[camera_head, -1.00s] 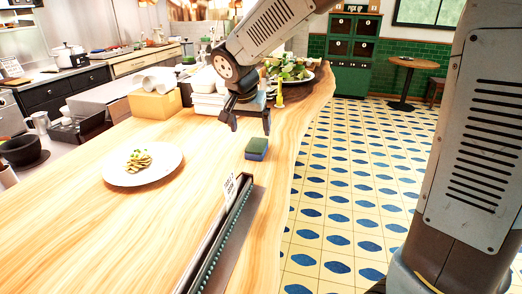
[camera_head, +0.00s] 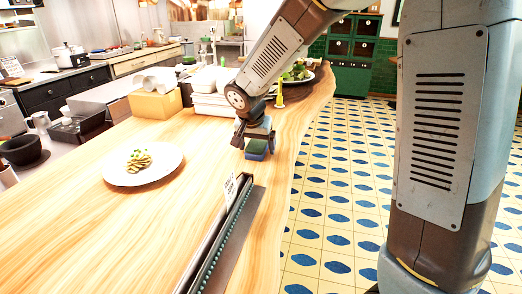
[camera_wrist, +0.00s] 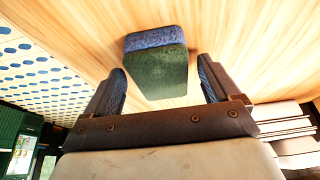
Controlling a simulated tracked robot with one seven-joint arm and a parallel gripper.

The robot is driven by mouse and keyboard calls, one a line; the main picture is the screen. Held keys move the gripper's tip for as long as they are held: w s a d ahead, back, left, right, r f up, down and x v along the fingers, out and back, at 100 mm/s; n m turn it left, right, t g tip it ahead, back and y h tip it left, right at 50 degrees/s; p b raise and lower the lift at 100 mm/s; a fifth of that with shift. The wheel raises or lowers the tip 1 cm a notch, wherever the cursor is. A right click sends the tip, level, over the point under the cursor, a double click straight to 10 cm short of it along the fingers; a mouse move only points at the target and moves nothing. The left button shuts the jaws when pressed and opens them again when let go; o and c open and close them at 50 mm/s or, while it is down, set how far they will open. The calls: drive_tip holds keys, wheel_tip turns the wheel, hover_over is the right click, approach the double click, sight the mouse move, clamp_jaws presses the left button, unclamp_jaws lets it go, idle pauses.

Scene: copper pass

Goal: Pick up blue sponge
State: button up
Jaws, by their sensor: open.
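The blue sponge (camera_head: 256,149) lies on the wooden counter near its right edge, with a dark green top layer and blue below. In the wrist view the sponge (camera_wrist: 156,62) shows its green face and blue side, lying just past and between the two fingertips. My gripper (camera_head: 254,142) is over the sponge in the head view, partly hiding it. In the wrist view my gripper (camera_wrist: 163,83) is open, with one finger on each side of the sponge and a visible gap to each.
A long dark ticket rail (camera_head: 222,235) with a small sign stands in front of the sponge. A white plate of food (camera_head: 143,178) is to the left. White containers (camera_head: 212,103), a yellow bottle (camera_head: 279,97) and a cardboard-coloured box (camera_head: 155,104) stand behind. The counter left of the sponge is clear.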

drive_tip(key=c, duration=1.1)
drive_tip(key=shift+o, duration=0.2)
drive_tip(key=shift+r, duration=0.6)
drive_tip(key=s+r, duration=1.1)
drive_tip(key=s, duration=0.3)
drive_tip(key=shift+d+r, duration=0.4)
